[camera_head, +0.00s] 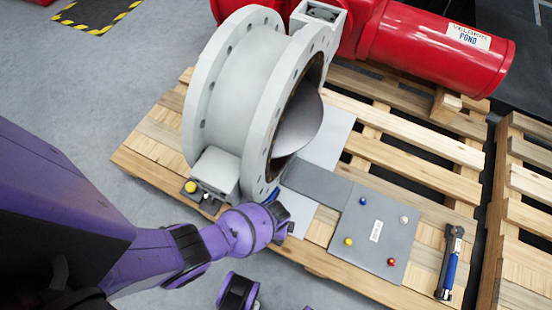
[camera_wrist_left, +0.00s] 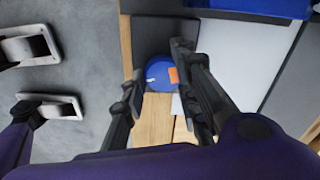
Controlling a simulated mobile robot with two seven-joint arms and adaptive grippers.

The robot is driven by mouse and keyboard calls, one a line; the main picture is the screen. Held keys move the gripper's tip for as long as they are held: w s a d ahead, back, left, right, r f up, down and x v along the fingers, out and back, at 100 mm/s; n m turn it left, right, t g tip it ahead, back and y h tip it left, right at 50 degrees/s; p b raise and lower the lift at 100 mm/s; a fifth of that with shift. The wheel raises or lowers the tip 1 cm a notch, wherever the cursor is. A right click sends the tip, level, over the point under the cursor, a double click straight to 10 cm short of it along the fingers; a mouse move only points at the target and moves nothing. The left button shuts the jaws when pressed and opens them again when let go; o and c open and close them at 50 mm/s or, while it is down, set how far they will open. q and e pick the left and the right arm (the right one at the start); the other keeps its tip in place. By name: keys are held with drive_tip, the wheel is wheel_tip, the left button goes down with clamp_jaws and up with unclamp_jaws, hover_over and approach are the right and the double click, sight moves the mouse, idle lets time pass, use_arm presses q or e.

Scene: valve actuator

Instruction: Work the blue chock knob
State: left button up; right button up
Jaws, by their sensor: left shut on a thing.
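The blue chock knob (camera_wrist_left: 158,72) is a round blue disc with a white mark and an orange patch, in the left wrist view. It sits at the foot of the large grey flanged valve (camera_head: 254,105). In the head view only a sliver of blue (camera_head: 271,196) shows beside my wrist. My left gripper (camera_wrist_left: 156,66) has one finger on each side of the knob and is shut on it. In the head view the gripper (camera_head: 284,219) is mostly hidden behind my purple wrist.
A grey panel (camera_head: 372,212) with blue, white, yellow and red knobs lies on the wooden pallet (camera_head: 418,150). A blue-handled tool (camera_head: 449,262) lies right of it. A yellow knob (camera_head: 190,187) is at the valve's left foot. A red cylinder (camera_head: 430,50) extends behind.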

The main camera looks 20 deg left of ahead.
use_arm(q)
drive_tip(key=shift+s+d+f+m, duration=0.1)
drive_tip(key=shift+s+d+m, duration=0.1)
drive_tip(key=shift+s+m, duration=0.35)
use_arm(e)
drive_tip(key=shift+s+d, duration=0.1)
drive_tip(key=shift+s, duration=0.35)
use_arm(q)
drive_tip(key=o, duration=0.9)
drive_tip(key=shift+o, duration=0.4)
use_arm(e)
drive_tip(key=shift+w, duration=0.35)
use_arm(q)
drive_tip(key=shift+w, duration=0.1)
drive_tip(key=shift+w+a, duration=0.1)
drive_tip(key=shift+w, duration=0.1)
